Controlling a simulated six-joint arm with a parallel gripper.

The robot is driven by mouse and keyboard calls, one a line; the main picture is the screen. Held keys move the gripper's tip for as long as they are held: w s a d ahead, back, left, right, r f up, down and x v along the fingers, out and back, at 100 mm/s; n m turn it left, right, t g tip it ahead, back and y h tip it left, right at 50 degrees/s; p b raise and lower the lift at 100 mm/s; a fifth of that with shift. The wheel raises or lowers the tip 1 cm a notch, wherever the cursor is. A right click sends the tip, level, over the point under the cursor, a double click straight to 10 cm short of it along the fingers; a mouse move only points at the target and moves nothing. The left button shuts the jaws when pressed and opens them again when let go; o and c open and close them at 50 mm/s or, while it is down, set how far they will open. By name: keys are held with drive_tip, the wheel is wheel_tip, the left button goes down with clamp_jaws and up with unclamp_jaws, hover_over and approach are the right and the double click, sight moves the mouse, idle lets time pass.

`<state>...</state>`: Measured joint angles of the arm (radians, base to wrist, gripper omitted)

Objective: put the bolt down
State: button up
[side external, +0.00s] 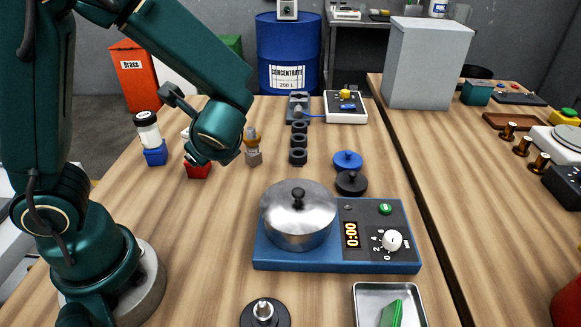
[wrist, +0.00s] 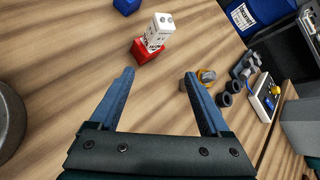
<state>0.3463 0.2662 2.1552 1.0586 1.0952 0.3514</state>
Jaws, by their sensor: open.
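My gripper (wrist: 158,73) is open in the wrist view, with nothing between its two blue fingers but wood tabletop beyond. In the side external view the fingers are hidden behind my wrist. I cannot make out a bolt with certainty. A small amber-and-grey piece (side external: 251,138) stands at a brownish block (side external: 254,158), just right of my wrist. In the wrist view the amber piece (wrist: 207,75) is partly hidden by the right finger, and the block (wrist: 184,85) shows by that fingertip. I cannot tell whether this piece is the bolt.
A lidded pot (side external: 298,222) sits on a blue cooker (side external: 340,262). Dark rings (side external: 298,142) line up behind. Several copper-coloured pegs (side external: 522,145) stand on the right-hand table.

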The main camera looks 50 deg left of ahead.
drive_tip(key=s+d+r+n+t+h, duration=0.1)
drive_tip(key=s+d+r+n+h, duration=0.1)
drive_tip(key=d+n+h, duration=0.3)
drive_tip(key=s+d+r+n+t+h, duration=0.1)
drive_tip(key=s+d+r+n+h, duration=0.2)
drive_tip(key=n, duration=0.8)
drive_tip(key=shift+s+d+r+h, duration=0.35)
drive_tip(key=shift+s+d+h, duration=0.55)
drive_tip(key=shift+s+d, duration=0.55)
drive_tip(key=shift+w+d, duration=0.15)
drive_tip(key=shift+w, duration=0.05)
